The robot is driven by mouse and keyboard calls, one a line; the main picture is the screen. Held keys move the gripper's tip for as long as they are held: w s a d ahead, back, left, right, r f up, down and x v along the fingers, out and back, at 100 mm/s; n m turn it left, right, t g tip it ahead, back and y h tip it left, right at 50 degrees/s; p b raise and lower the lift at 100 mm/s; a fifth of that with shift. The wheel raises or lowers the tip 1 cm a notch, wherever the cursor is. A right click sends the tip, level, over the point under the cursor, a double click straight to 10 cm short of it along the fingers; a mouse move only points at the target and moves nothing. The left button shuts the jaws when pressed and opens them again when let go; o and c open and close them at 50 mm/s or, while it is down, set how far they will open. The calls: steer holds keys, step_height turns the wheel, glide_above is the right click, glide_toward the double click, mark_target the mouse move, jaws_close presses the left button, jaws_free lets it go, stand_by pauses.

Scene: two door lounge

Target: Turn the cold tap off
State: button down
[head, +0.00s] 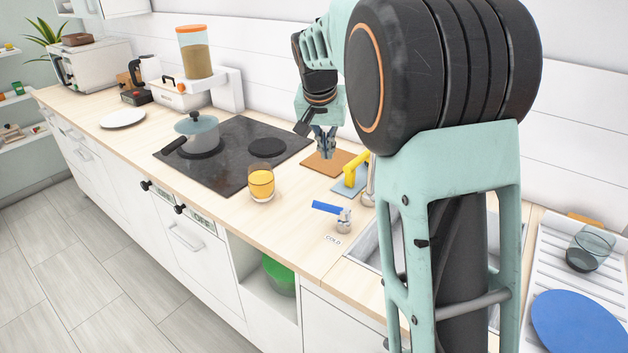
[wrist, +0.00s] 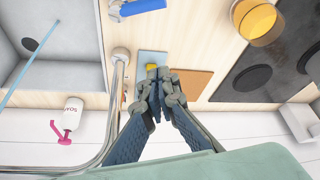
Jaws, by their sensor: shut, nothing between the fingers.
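The cold tap has a blue lever (head: 326,207) on a short metal base (head: 344,220), beside the word COLD (head: 333,240) on the counter. In the head view the lever points left from its base. In the wrist view the blue lever (wrist: 140,9) is at the top edge, partly cut off. My gripper (head: 325,152) is shut and empty above the back of the counter, by the brown board, apart from the lever. Its fingertips also show in the wrist view (wrist: 156,90). My arm hides much of the sink in the head view.
A glass of orange drink (head: 261,183) stands left of the lever, by the black hob (head: 232,150). A yellow object (head: 355,168) stands near the steel spout (head: 369,187). A brown board (head: 328,163) lies behind. A soap bottle (wrist: 72,114) is behind the sink (wrist: 60,65).

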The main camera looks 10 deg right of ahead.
mark_target(322, 205)
steer(key=shift+g, duration=0.3)
steer(key=shift+s+a+f+p, duration=0.1)
steer(key=shift+s+f, duration=0.05)
steer(key=shift+f, duration=1.95)
steer(key=shift+s+a+f+p, duration=0.1)
steer(key=shift+f+p, duration=0.05)
steer(key=shift+f, duration=1.95)
steer(key=shift+s+f+p, duration=0.1)
steer(key=shift+s+f, duration=0.05)
steer(key=shift+f, duration=1.95)
steer(key=shift+s+a+n+y, duration=0.15)
steer(key=shift+s+n+y, duration=0.1)
steer(key=shift+n+y, duration=0.2)
steer(key=n, duration=0.1)
steer(key=s+n+y+b, duration=0.1)
steer(key=n, duration=0.1)
steer(key=s+n, duration=0.1)
steer(key=shift+a, duration=0.3)
steer(key=s+n+y, duration=0.1)
steer(key=n, duration=0.1)
steer(key=s+n+y+b, duration=0.1)
steer(key=n, duration=0.2)
steer(key=shift+s, duration=0.35)
steer(key=shift+s+d+b, duration=0.25)
steer(key=shift+s+b, duration=0.25)
steer(key=shift+s, duration=0.1)
